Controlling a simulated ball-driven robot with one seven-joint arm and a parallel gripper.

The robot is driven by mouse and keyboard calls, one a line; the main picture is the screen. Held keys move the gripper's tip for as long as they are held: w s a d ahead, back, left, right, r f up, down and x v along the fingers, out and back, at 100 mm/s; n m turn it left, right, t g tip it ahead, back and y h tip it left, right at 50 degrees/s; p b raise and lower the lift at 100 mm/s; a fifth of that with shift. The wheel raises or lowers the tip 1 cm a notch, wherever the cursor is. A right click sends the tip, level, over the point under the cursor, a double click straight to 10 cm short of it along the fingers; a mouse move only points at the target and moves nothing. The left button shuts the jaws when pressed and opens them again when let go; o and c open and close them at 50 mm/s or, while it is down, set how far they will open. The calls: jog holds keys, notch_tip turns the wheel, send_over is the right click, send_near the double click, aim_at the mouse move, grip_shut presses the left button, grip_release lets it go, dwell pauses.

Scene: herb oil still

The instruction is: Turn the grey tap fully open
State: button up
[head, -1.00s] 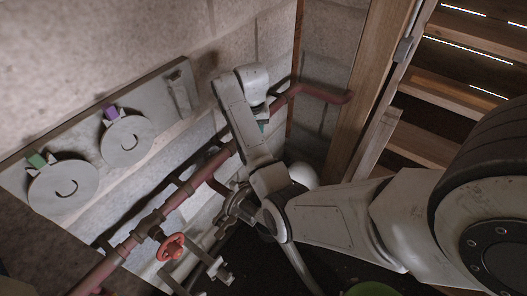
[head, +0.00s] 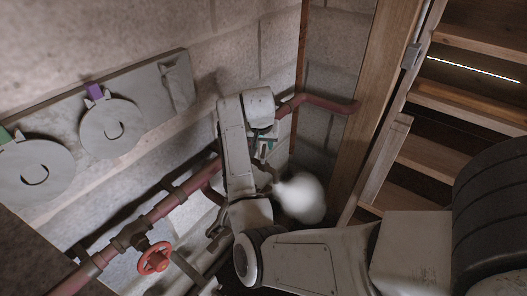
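I cannot clearly pick out the grey tap; my arm covers much of the pipework in the middle of the head view. A dark pipe fitting (head: 214,228) shows just left of my arm. My wrist is in front of the wall, by the corner end of the red pipe. The area of my gripper (head: 264,148) is small and mostly hidden below the wrist, with a greenish patch there. Its fingers cannot be made out, nor whether it touches anything.
A red pipe (head: 178,202) runs along the wall, with a red handwheel (head: 154,258) at lower left. A grey wall board (head: 150,84) carries two round plates with purple and green tabs. A white blurred puff (head: 300,197) hangs right of my arm. Wooden slats (head: 470,110) stand at right.

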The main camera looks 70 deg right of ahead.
aim_at(264, 151)
jog(key=shift+x, duration=2.5)
jog(key=shift+c, duration=0.5)
grip_shut()
